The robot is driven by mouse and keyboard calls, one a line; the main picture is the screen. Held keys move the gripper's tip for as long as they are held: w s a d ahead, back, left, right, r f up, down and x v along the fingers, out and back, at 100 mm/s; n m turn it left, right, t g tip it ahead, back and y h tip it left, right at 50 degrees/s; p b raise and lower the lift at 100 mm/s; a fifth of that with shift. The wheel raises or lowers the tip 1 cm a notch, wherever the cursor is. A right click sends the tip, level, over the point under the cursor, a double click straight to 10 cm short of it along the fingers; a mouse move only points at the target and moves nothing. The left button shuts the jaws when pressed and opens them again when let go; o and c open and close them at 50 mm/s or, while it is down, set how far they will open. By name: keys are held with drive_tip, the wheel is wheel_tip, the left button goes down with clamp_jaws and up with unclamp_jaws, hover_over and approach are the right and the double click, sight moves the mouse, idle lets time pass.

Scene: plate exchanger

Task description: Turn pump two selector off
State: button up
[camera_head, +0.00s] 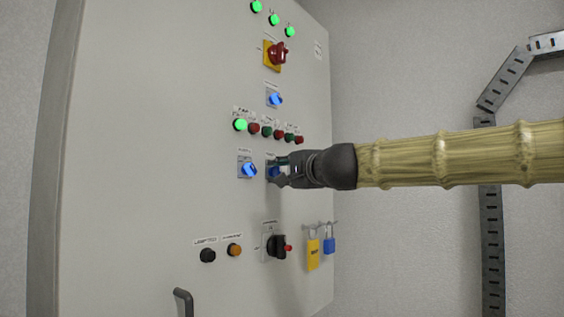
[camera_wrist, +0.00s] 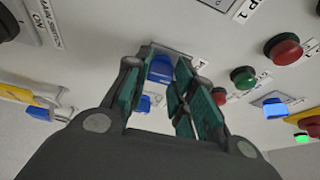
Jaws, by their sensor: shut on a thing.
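The pump two selector, a blue knob (camera_head: 274,171) on the grey cabinet door, is mostly hidden by my gripper (camera_head: 281,170) in the head view. In the wrist view, its blue knob (camera_wrist: 160,70) sits between the fingers of my gripper (camera_wrist: 168,82), in front of a pale label plate. My gripper is shut on the knob, with its arm coming in from the right. The knob's exact pointing direction is hard to tell.
Another blue selector (camera_head: 247,169) is close on the left, and one (camera_head: 275,99) is above. A row of lit and coloured buttons (camera_head: 266,132) lies just above my gripper. A black rotary switch (camera_head: 277,246), yellow tag (camera_head: 313,253) and blue padlock (camera_head: 329,245) are below.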

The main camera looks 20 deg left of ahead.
drive_tip(key=shift+m+p, duration=0.3)
drive_tip(key=shift+p, duration=0.05)
idle(0.3)
drive_tip(key=o, duration=1)
drive_tip(key=v, duration=1.2)
drive_tip(key=shift+r, duration=0.2)
drive_tip(key=shift+f, duration=0.1)
